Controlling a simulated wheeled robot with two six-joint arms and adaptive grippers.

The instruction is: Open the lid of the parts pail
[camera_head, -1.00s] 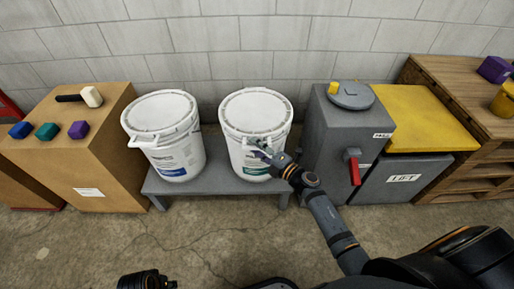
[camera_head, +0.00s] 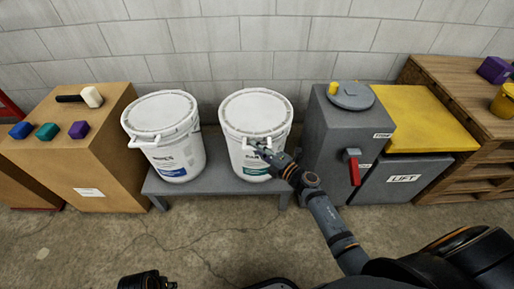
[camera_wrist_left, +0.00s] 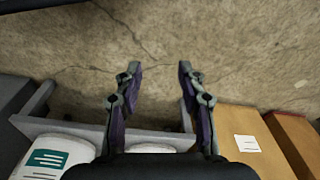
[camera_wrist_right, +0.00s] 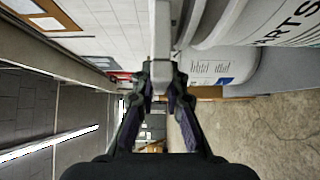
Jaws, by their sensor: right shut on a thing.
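The parts pail (camera_head: 250,160) is the white pail with a green label band, on the right half of the low grey bench. Its round white lid (camera_head: 256,110) lies flat on top and looks closed. My right gripper (camera_head: 262,147) is at the pull handle on the front of the lid. In the right wrist view the fingers (camera_wrist_right: 161,75) are shut on the pale handle bar (camera_wrist_right: 162,40), beside the pail's lettering (camera_wrist_right: 295,25). My left gripper (camera_wrist_left: 156,70) is open and empty over the concrete floor; part of it shows at the bottom edge of the head view (camera_head: 147,280).
A second white pail (camera_head: 175,155) with a blue band stands left on the bench (camera_head: 215,180). A wooden crate (camera_head: 110,165) with a mallet (camera_head: 90,96) and coloured blocks is far left. A grey cabinet (camera_head: 325,140) with a red lever (camera_head: 353,165) and a yellow-topped box (camera_head: 420,115) stand right.

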